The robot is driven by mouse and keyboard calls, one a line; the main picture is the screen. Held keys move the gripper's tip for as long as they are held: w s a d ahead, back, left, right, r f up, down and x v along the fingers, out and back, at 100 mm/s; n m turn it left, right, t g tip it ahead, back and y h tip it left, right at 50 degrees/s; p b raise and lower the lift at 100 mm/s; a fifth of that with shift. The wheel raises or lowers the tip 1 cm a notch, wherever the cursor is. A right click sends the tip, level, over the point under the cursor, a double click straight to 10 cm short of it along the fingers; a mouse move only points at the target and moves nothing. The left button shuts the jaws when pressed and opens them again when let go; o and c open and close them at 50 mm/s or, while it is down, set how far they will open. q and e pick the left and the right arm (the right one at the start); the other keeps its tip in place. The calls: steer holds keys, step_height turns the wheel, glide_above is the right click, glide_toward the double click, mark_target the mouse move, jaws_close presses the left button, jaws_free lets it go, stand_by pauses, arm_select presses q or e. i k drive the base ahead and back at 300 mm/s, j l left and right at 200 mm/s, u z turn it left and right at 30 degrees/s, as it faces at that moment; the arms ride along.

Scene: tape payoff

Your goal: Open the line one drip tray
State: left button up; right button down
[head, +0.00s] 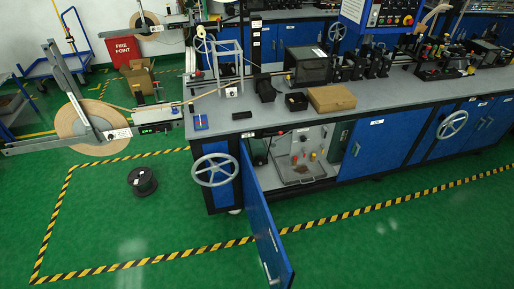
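A blue cabinet door (264,228) under the long bench stands swung open toward the floor in front. Inside the open cabinet, a shallow grey-brown tray (301,174) lies low down, and it looks like the drip tray. Small red and yellow knobs or fittings (294,158) show above and around it. I cannot tell whether the tray is pulled out at all. Neither of my grippers is in view.
The bench (220,122) carries a cardboard box (331,98) and machinery. Handwheels (215,169) stick out from its front. A black spool (142,181) lies on the green floor. A large tape reel (92,128) stands left. Floor before the cabinet is mostly clear beyond the open door.

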mark_target(301, 172)
steer(key=i+l+u, duration=0.45)
steer(key=i+l, duration=2.25)
steer(key=i, duration=0.05)
